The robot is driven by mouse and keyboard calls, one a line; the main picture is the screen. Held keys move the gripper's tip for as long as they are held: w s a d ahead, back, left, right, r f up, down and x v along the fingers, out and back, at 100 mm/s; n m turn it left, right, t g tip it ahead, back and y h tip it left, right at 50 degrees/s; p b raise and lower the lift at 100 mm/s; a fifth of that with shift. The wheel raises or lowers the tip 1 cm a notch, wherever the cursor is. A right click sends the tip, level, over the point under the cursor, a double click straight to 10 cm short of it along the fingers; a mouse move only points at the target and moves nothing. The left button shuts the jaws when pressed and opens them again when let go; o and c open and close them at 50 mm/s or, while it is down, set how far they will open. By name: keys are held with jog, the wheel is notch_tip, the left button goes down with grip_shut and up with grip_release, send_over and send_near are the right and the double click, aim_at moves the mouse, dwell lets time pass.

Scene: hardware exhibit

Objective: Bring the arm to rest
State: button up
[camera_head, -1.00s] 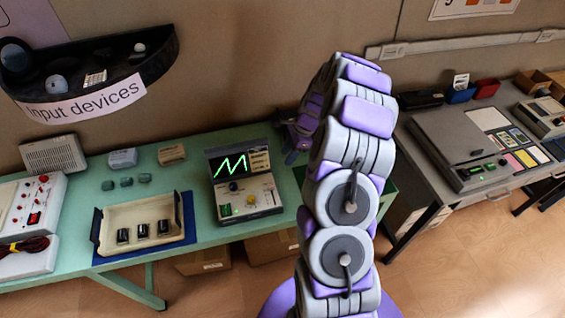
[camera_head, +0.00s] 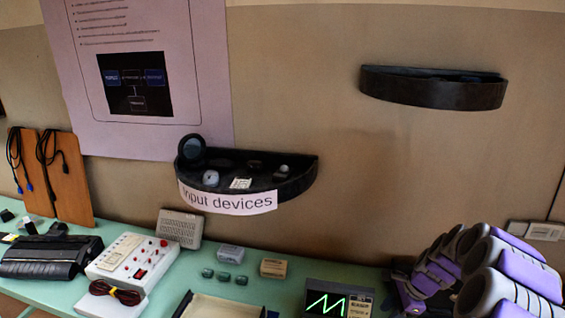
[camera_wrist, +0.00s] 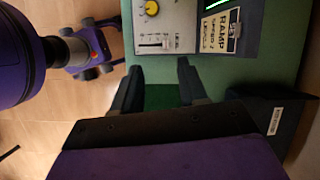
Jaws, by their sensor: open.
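My purple and grey arm (camera_head: 490,270) is folded at the lower right of the head view, in front of the green table. In the wrist view my gripper (camera_wrist: 159,72) has its two dark fingers apart with nothing between them. Beyond the fingertips is a console with a yellow knob and a small screen (camera_wrist: 178,28), on the green table (camera_wrist: 288,45). The gap between fingers and console is hard to judge. In the head view the gripper is not clear, and only the top of the console with its green trace (camera_head: 328,303) shows.
A black wall shelf labelled "Input devices" (camera_head: 299,180) and an empty black shelf (camera_head: 430,90) stick out above the table. A white control box (camera_head: 128,257), a black printer-like device (camera_head: 50,257) and a cream tray (camera_head: 215,308) stand on the table. A dark labelled block (camera_wrist: 290,128) is near the gripper.

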jog(key=s+a+r+n+g+h+b, duration=0.1)
jog(key=s+a+r+n, duration=0.45)
jog(key=a, duration=0.25)
jog(key=s+a+r+n+g+b, duration=0.1)
jog(key=s+a+r+n, duration=0.45)
jog(key=s+a, duration=0.2)
jog(key=s+a+n+h+b, duration=0.3)
jog(key=s+n, duration=0.5)
jog(key=s, duration=1.3)
jog(key=shift+s+a+r+g, duration=0.15)
jog(key=shift+a+r+g, duration=0.25)
jog(key=shift+a, duration=0.1)
